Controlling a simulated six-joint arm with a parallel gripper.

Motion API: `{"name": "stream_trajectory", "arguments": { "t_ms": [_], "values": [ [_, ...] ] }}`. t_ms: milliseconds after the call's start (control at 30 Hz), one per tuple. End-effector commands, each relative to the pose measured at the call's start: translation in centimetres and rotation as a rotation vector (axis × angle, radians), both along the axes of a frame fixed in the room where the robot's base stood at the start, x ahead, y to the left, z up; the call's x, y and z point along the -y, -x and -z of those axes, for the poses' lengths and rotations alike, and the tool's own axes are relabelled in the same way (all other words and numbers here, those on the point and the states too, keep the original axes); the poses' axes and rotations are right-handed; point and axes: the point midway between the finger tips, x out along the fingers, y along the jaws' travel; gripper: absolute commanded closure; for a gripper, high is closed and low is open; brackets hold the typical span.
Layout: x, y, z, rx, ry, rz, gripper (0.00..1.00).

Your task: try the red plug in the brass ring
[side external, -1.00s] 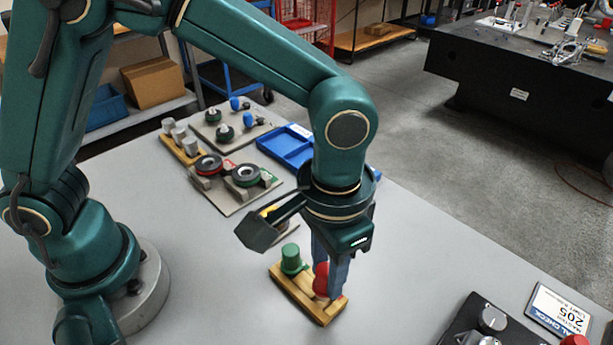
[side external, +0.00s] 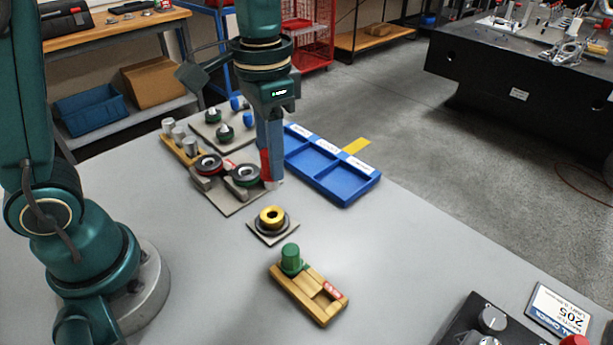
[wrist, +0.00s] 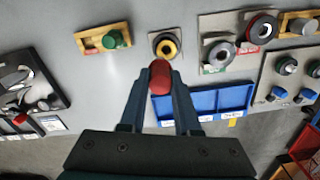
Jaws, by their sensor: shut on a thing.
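My gripper (side external: 270,165) is shut on the red plug (side external: 265,163), which is mostly hidden by the fingers in the side view. The red plug (wrist: 160,76) shows clearly between the fingertips in the wrist view. The brass ring (side external: 271,216) lies on a small square plate on the table, in front of and below the gripper in the side view. It also shows in the wrist view (wrist: 166,47), just beyond the plug. The plug is held up in the air, apart from the ring.
A wooden block (side external: 308,293) holds a green plug (side external: 291,258) and has an empty red-marked seat. A blue tray (side external: 345,196) stands right of the gripper. Two dark ring gauges (side external: 246,174) sit on a plate behind. The table's front middle is clear.

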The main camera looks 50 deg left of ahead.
Motion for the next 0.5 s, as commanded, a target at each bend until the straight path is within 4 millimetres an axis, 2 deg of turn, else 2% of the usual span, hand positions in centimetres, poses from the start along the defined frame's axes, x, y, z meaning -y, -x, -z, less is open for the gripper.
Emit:
{"name": "stream_trajectory", "arguments": {
  "t_ms": [133, 500],
  "values": [
    [-1.3, -0.2, 0.6, -0.001, 0.000, -0.001, 1.00],
    [-1.3, -0.1, 4.0, -0.004, 0.000, 0.001, 1.00]
  ]
}}
